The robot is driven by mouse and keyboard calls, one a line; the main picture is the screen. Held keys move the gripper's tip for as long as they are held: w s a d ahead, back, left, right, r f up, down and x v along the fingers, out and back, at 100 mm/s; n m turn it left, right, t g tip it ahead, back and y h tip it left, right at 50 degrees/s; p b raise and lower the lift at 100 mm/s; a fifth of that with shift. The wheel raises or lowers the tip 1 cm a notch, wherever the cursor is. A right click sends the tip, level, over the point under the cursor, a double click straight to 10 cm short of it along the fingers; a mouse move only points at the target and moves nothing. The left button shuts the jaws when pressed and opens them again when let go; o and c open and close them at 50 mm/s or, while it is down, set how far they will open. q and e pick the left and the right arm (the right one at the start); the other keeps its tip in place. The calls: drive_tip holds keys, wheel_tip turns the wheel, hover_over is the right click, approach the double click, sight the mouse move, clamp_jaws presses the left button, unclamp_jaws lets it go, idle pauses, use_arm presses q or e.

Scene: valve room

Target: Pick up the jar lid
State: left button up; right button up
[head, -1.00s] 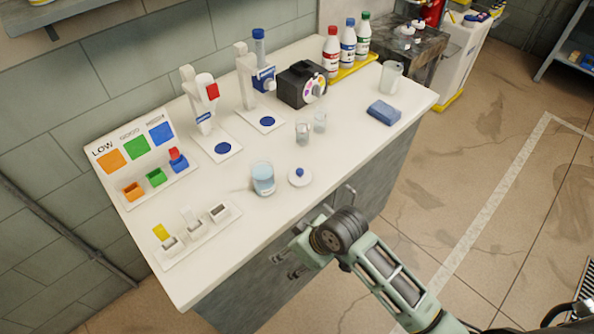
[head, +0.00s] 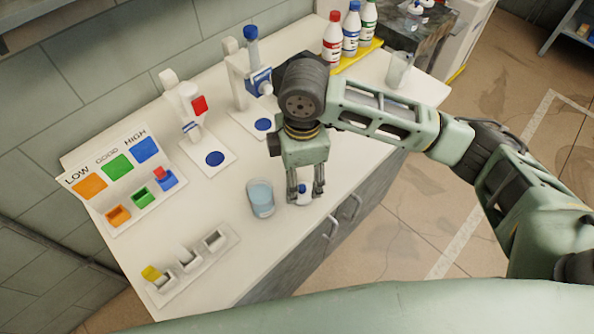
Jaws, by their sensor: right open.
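The jar lid (head: 302,199) is a small white disc with a blue knob, lying on the white counter near its front edge. It is partly hidden by my fingers. My right gripper (head: 304,192) points down over the lid with its fingers open, one on each side of the knob. I cannot tell whether they touch it. A glass jar (head: 260,198) of light blue liquid stands just left of the lid. My left gripper is not in view.
Dispenser stands (head: 207,140) and a LOW/GOOD/HIGH board (head: 117,165) with coloured bins line the back. A white holder (head: 190,262) with slots sits at front left. Bottles (head: 350,32) and a clear beaker (head: 399,70) stand at the far right. My arm hides the counter's middle right.

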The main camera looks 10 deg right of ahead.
sight(303, 187)
drive_tip(key=shift+w+d+r, duration=0.1)
drive_tip(key=shift+w+d, duration=0.3)
drive_tip(key=shift+w, duration=0.05)
drive_tip(key=shift+d+f, duration=0.1)
drive_tip(key=shift+f, duration=0.15)
drive_tip(key=f+p, duration=0.1)
drive_tip(key=f, duration=0.1)
drive_tip(key=s+f+p, duration=0.1)
drive_tip(key=shift+f, duration=0.35)
drive_tip(key=shift+w+f, duration=0.25)
drive_tip(key=shift+f, duration=0.95)
drive_tip(key=shift+d+f, duration=0.1)
drive_tip(key=shift+f, duration=0.25)
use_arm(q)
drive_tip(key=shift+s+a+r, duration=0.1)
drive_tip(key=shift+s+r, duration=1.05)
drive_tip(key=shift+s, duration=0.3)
use_arm(e)
drive_tip(key=c, duration=0.8)
